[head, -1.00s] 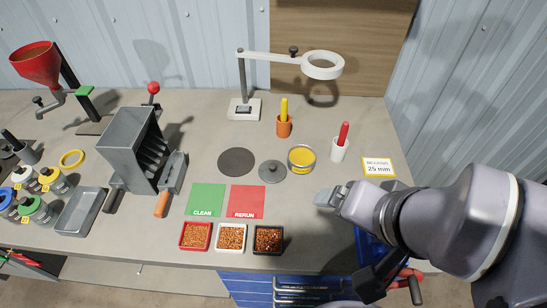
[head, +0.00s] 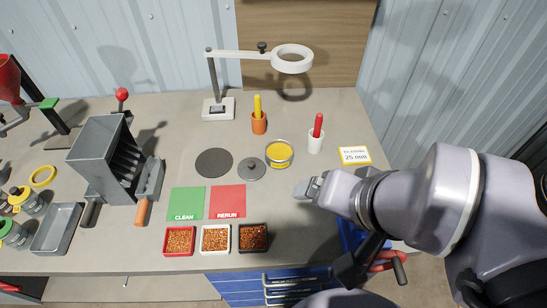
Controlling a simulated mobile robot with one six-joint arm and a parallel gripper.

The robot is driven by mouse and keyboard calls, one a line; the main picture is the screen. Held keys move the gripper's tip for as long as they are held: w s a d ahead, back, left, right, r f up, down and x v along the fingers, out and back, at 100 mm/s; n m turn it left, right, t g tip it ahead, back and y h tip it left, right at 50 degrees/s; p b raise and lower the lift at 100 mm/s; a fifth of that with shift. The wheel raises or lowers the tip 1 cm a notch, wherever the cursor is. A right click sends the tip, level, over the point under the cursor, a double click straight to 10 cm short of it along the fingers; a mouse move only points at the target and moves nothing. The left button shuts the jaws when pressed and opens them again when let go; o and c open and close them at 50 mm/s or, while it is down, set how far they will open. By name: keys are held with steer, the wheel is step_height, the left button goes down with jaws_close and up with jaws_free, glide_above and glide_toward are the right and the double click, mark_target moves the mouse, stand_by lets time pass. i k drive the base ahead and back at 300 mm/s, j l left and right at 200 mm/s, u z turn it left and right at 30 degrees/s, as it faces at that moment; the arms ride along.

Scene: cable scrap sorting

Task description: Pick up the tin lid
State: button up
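The tin lid (head: 251,168) is a round grey disc with a small knob on top. It lies flat on the bench, just left of and in front of a yellow tin (head: 279,154). My gripper (head: 303,188) is to the right of the lid and apart from it, its tips pointing left. The fingers are seen edge-on and small, so their opening cannot be told. Nothing shows held in them.
A dark round pad (head: 213,162) lies left of the lid. Green (head: 187,202) and red (head: 228,199) mats and several small trays of granules lie in front. A white cup (head: 316,141) with a red handle and a magnifier stand (head: 218,106) are behind. Bare bench surrounds my gripper.

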mark_target(248, 169)
steer(key=j+z, duration=0.35)
steer(key=j, duration=0.35)
steer(key=k+j+z, duration=0.1)
steer(key=j+z, duration=0.25)
steer(key=j, duration=0.3)
